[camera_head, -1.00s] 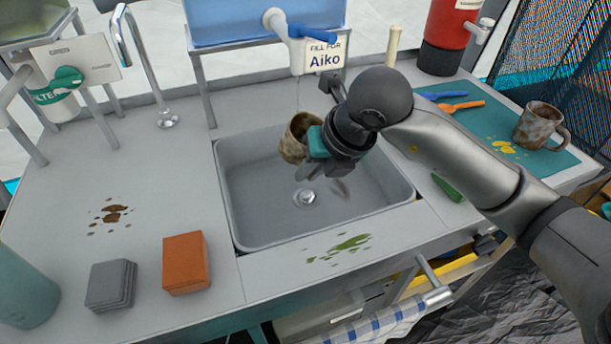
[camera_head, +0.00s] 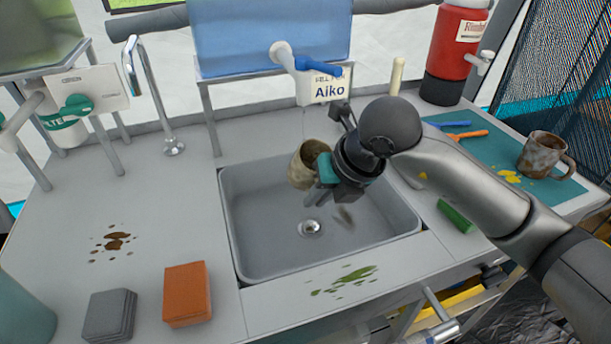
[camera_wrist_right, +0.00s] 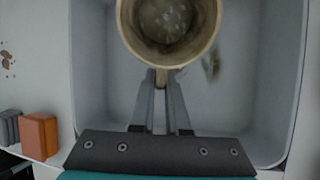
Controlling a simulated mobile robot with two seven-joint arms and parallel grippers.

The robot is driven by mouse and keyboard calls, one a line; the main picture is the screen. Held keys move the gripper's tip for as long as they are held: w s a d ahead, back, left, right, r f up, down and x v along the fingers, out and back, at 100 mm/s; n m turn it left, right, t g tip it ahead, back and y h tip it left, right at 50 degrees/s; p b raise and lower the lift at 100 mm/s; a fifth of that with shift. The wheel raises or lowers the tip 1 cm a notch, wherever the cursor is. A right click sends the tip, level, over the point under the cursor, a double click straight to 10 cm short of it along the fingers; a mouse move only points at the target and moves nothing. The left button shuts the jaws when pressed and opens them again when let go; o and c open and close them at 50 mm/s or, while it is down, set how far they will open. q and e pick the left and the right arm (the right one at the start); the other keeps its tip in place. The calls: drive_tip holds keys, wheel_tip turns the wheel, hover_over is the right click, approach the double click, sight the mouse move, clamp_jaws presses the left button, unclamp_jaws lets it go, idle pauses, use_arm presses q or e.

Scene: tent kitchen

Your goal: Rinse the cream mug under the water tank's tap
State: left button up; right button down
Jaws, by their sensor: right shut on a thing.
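The cream mug (camera_head: 302,168), stained brownish, is tilted over the sink (camera_head: 265,245), below the water tank's tap (camera_head: 284,56). A thin streak hangs from the tap toward the mug. The tap has a blue lever (camera_head: 318,66). In the right wrist view I look into the mug (camera_wrist_right: 169,50), whose inside is brown with pale spots at the bottom. My right gripper (camera_wrist_right: 163,84) is shut on the mug's handle; it also shows in the head view (camera_head: 325,172). The blue water tank (camera_head: 265,35) stands on a frame behind the sink. My left gripper is not in view.
A brown-stained mug (camera_head: 545,154) stands on a teal mat (camera_head: 490,172) at the right. Orange (camera_head: 187,293) and grey (camera_head: 110,314) stacks lie front left. A curved metal faucet (camera_head: 147,85) rises behind. A dark smudge (camera_head: 344,216) shows in the basin.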

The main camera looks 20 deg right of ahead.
drive_tip(key=shift+a, duration=0.1)
idle(0.3)
drive_tip(key=shift+s+a, duration=0.25)
drive_tip(key=shift+a, duration=0.15)
drive_tip(key=shift+d, duration=0.1)
drive_tip(key=s+d+b, duration=0.2)
drive_tip(key=s+d, duration=0.1)
drive_tip(key=s, duration=0.4)
drive_tip(key=shift+d, duration=0.25)
idle(1.4)
